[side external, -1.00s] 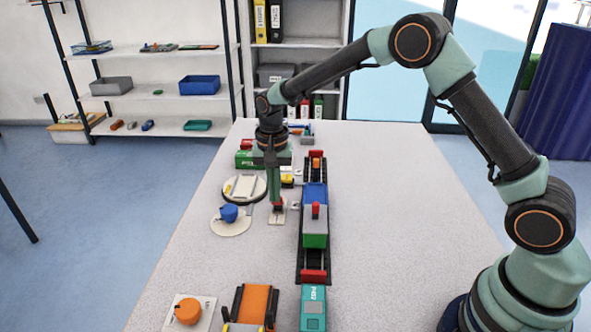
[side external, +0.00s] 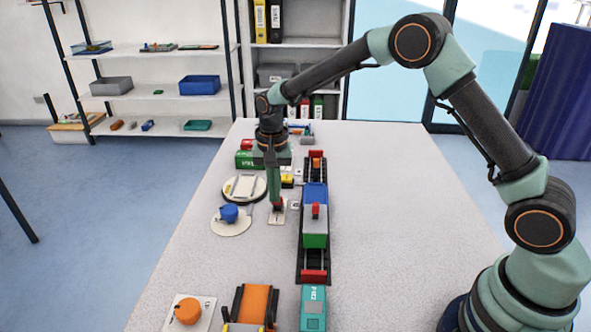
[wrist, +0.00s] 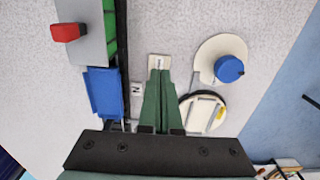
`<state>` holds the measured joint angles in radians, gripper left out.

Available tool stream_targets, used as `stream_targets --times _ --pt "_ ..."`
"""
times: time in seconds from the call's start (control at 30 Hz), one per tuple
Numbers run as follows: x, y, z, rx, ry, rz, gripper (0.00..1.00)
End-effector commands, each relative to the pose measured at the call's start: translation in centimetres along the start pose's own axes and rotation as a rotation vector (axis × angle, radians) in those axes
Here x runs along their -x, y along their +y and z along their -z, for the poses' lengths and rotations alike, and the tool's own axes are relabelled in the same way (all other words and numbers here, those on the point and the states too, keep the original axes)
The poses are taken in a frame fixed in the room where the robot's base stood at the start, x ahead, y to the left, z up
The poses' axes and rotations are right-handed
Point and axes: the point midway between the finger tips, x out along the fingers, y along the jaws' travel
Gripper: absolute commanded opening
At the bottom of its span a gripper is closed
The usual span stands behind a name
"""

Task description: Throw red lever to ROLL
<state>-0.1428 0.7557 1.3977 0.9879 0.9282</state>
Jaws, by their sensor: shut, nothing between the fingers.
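A small white plate (side external: 279,217) lies on the table left of the track, and a small red part, likely the red lever (side external: 278,206), shows on it at my fingertips. My gripper (side external: 276,201) points straight down over this plate, its fingers shut with nothing between them. Whether the fingertips touch the red part cannot be told. In the wrist view my shut green fingers (wrist: 160,74) cover most of the plate (wrist: 159,61); its lettering is too small to read and the red part is hidden.
A track (side external: 299,262) with blue, grey and green blocks runs right of my gripper; a red knob (side external: 315,210) stands on the grey block. A blue knob (side external: 229,213) on a round plate and a turntable (side external: 262,193) lie left. The table's right side is clear.

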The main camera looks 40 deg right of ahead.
Motion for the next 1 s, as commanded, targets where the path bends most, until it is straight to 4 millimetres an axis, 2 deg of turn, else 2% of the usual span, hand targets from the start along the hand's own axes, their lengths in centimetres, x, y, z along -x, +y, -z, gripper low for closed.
stream_targets --times 0.7,1.0 --pt "-2.9 0.0 0.0 0.000 -0.001 -0.001 0.00" --pt "-3.0 0.0 0.0 0.000 0.000 0.000 0.00"
